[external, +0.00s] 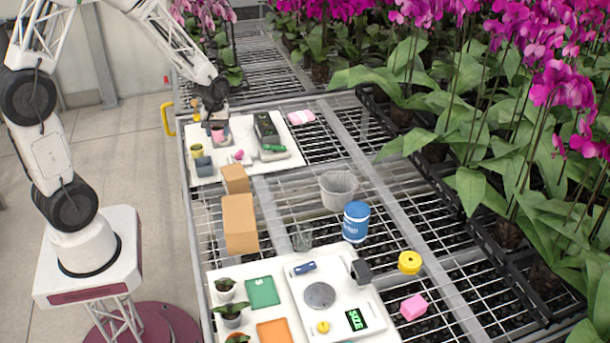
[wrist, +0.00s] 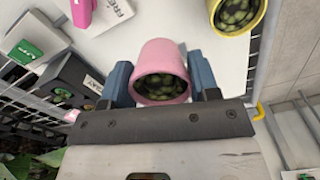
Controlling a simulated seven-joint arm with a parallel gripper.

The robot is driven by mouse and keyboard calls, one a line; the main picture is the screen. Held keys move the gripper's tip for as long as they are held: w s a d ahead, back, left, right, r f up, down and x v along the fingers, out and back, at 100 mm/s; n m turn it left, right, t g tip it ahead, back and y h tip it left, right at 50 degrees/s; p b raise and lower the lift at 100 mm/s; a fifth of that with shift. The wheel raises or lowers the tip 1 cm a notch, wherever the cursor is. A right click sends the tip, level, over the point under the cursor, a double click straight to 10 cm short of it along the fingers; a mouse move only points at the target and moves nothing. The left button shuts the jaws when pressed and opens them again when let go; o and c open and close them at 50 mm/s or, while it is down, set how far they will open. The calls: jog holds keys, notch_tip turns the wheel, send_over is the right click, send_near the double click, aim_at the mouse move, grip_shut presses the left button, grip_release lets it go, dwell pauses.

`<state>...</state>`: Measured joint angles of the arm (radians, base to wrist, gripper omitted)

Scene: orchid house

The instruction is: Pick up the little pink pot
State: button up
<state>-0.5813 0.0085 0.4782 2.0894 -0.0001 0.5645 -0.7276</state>
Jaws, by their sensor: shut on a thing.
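The little pink pot (wrist: 160,55) sits between the two blue fingers of my gripper (wrist: 163,84) in the wrist view. My gripper is shut on it, one finger on each side. Dark green contents show in the pot's mouth. In the external view the pink pot (external: 217,134) is small, under my gripper (external: 216,124), over the far white board (external: 225,168). I cannot tell whether the pot touches the board.
A yellow pot (external: 197,150) and a blue-grey pot (external: 204,166) stand close by on the board. A dark tray (external: 265,128) lies to the right. Cardboard boxes (external: 240,222) stand nearer the camera. Orchids (external: 480,110) fill the right side.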

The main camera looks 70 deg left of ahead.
jog(key=s, duration=1.8)
jog(key=shift+w, duration=0.1)
